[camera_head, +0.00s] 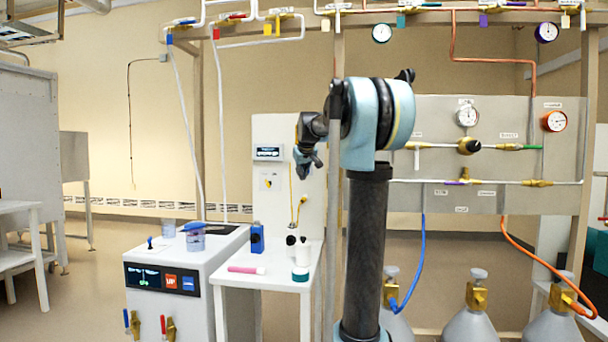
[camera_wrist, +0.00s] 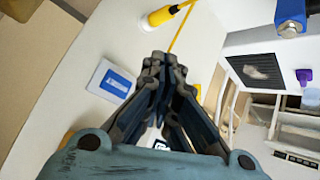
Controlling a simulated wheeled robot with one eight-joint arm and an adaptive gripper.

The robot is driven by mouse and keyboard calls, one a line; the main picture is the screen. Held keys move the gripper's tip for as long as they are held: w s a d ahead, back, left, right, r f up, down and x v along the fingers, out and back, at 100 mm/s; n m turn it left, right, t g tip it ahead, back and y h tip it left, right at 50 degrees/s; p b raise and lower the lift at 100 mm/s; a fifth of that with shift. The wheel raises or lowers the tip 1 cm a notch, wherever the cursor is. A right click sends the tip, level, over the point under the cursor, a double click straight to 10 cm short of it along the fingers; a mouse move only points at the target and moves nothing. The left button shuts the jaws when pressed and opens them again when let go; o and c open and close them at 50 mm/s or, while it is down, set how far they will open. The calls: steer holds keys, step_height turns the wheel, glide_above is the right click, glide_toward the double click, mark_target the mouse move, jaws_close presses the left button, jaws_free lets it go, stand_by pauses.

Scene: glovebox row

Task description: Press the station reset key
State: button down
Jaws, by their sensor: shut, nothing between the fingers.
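A tall white station panel (camera_head: 270,215) stands behind the side table. It carries a dark display (camera_head: 268,153) and, below it, a small plate with a yellow mark (camera_head: 269,181). My gripper (camera_head: 306,168) is in front of the panel's right part in the head view. In the wrist view my gripper (camera_wrist: 163,66) is shut and empty, its fingertips over the white panel face (camera_wrist: 75,50). A white plate with a blue label (camera_wrist: 115,82) lies left of the fingers. Yellow bits show beside and behind them. I cannot tell which part is the reset key; the fingers hide some of the panel.
A yellow cable plug (camera_wrist: 165,15) sits on the panel near the fingertips. The side table (camera_head: 237,275) holds a blue box (camera_head: 257,238), bottles (camera_head: 301,262) and a pink tube (camera_head: 246,270). A white instrument (camera_head: 150,265) stands left; gas cylinders (camera_head: 478,315) stand right.

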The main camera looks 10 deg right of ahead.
steer(key=w+d, duration=0.2)
steer(key=w, duration=0.5)
steer(key=shift+w+d, duration=0.25)
steer(key=shift+w, duration=0.2)
stand_by(1.3)
steer(key=shift+w+d, duration=0.15)
steer(key=shift+w+d, duration=0.1)
steer(key=shift+w, duration=0.25)
stand_by(0.9)
steer(key=shift+s, duration=0.1)
steer(key=shift+s+a, duration=0.25)
steer(key=shift+s, duration=0.4)
steer(key=shift+s, duration=0.1)
steer(key=s, duration=0.1)
steer(key=s+a, duration=0.1)
steer(key=s, duration=0.2)
steer(key=shift+s+a, duration=0.3)
stand_by(0.4)
